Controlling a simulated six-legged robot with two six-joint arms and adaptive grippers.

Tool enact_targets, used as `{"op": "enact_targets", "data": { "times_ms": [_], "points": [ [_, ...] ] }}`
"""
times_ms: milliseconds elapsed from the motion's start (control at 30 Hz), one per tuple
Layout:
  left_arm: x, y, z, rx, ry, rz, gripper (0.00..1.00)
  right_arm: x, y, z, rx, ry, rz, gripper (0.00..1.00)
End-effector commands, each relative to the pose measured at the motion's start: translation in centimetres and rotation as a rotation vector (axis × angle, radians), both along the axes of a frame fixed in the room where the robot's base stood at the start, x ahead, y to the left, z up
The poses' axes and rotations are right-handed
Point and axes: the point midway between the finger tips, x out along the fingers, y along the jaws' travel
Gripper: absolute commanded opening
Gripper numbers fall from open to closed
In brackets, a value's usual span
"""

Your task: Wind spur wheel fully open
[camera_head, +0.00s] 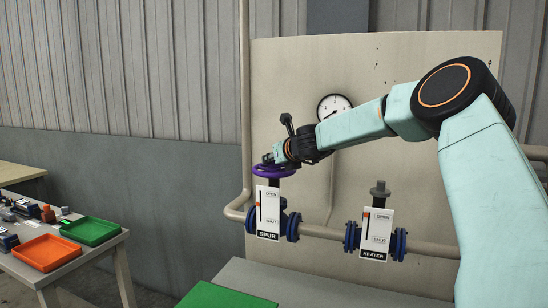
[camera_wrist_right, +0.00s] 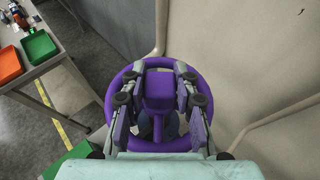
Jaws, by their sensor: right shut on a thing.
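The purple spur wheel (camera_head: 274,170) sits on the valve above the white SPUR sign (camera_head: 268,212). The sign has OPEN at the top, SHUT lower down and a small orange mark on a dark line, roughly midway. My right gripper (camera_head: 272,158) is at the wheel from above. In the wrist view, the wheel (camera_wrist_right: 112,92) shows as a ring with a purple block at its middle. The fingers of my right gripper (camera_wrist_right: 160,97) lie on both sides of that block, inside the ring, shut on it. My left gripper is in neither view.
A HEATER valve with its sign (camera_head: 376,232) stands to the right on the same pipe. A round gauge (camera_head: 334,106) is on the panel (camera_head: 440,60) behind my arm. A table with a green tray (camera_head: 91,229) and an orange tray (camera_head: 46,252) is at left.

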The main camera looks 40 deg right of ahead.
Motion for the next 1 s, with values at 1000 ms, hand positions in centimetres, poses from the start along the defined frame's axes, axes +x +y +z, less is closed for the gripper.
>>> {"op": "enact_targets", "data": {
  "times_ms": [1000],
  "points": [
    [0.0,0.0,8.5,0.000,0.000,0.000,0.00,0.2,-0.4,0.2,-0.004,-0.007,0.641,0.00]
  ]
}}
